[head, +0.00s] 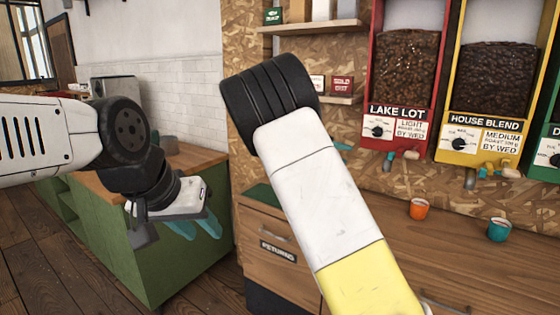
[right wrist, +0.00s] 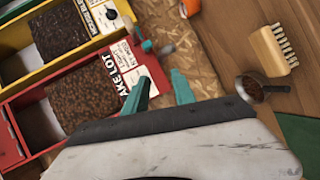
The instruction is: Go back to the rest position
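My left gripper (head: 197,226) hangs at the left in front of the green counter, its two teal fingers apart and nothing between them. My right arm reaches up through the middle of the head view and hides most of my right gripper; a teal fingertip of the right gripper (head: 343,146) shows beside the black joint. In the right wrist view the right gripper (right wrist: 163,90) has its teal fingers apart, with nothing held between them. It is in front of the red LAKE LOT dispenser (right wrist: 95,95), which also stands at the back in the head view (head: 405,60).
The yellow HOUSE BLEND dispenser (head: 490,75) is beside the red one. An orange cup (head: 419,210) and a teal cup (head: 499,230) stand on the wooden counter. A brush (right wrist: 272,50) and a metal scoop with beans (right wrist: 252,88) show in the right wrist view. A green-sided counter (head: 150,245) stands left.

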